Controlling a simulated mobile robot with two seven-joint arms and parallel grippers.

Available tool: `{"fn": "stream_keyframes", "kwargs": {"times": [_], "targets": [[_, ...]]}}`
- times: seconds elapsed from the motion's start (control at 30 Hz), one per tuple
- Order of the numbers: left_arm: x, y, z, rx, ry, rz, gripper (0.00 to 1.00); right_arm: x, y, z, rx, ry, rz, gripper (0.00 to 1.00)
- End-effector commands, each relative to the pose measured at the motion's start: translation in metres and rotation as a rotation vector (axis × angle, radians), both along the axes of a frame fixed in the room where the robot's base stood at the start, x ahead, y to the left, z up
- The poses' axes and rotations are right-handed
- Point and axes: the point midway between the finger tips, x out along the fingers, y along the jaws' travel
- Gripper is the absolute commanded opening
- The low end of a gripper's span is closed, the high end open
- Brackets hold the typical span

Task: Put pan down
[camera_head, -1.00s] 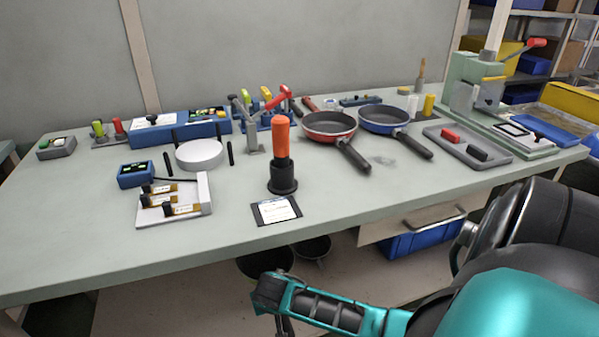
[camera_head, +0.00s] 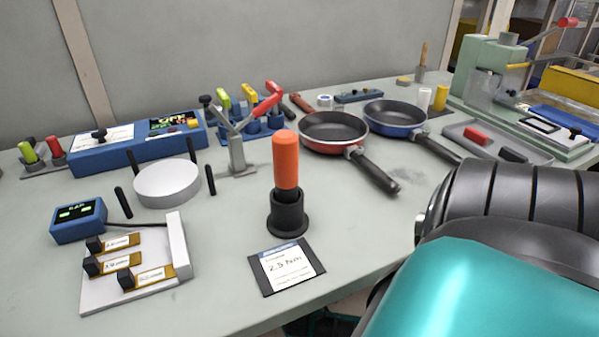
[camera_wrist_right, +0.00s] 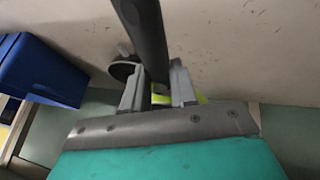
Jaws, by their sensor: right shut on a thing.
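A red pan (camera_head: 336,134) and a blue pan (camera_head: 396,117) rest on the bench in the head view, black handles pointing toward the front right. In the right wrist view my right gripper (camera_wrist_right: 157,86) is shut on a dark pan handle (camera_wrist_right: 148,32), which runs up out of the picture. The body of that held pan is not visible. My right arm (camera_head: 490,280) fills the lower right of the head view, and its gripper is outside that view. My left gripper is in neither view.
An orange-handled tool stands in a black holder (camera_head: 287,216), with a label card (camera_head: 287,266) before it. A white round plate (camera_head: 168,184), a toggle clamp (camera_head: 237,152) and a switch fixture (camera_head: 132,285) stand left. A tray (camera_head: 520,158) lies right. Bench surface between them is bare.

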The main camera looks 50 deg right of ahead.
Motion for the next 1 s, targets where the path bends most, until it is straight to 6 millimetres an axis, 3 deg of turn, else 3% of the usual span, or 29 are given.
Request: {"fn": "stream_keyframes", "kwargs": {"times": [0.2, 0.43, 0.67, 1.0], "targets": [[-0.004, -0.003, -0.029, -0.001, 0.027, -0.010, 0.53, 0.001, 0.000, -0.046, -0.002, 0.000, 0.001, 0.00], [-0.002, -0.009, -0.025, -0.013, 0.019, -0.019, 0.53, 0.001, 0.000, -0.063, -0.001, -0.002, 0.000, 0.00], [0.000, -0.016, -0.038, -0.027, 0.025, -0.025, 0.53, 0.001, 0.000, -0.094, -0.002, -0.001, 0.001, 0.00], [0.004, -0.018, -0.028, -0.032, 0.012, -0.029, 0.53, 0.001, 0.000, -0.096, -0.001, -0.002, 0.000, 0.00]]}}
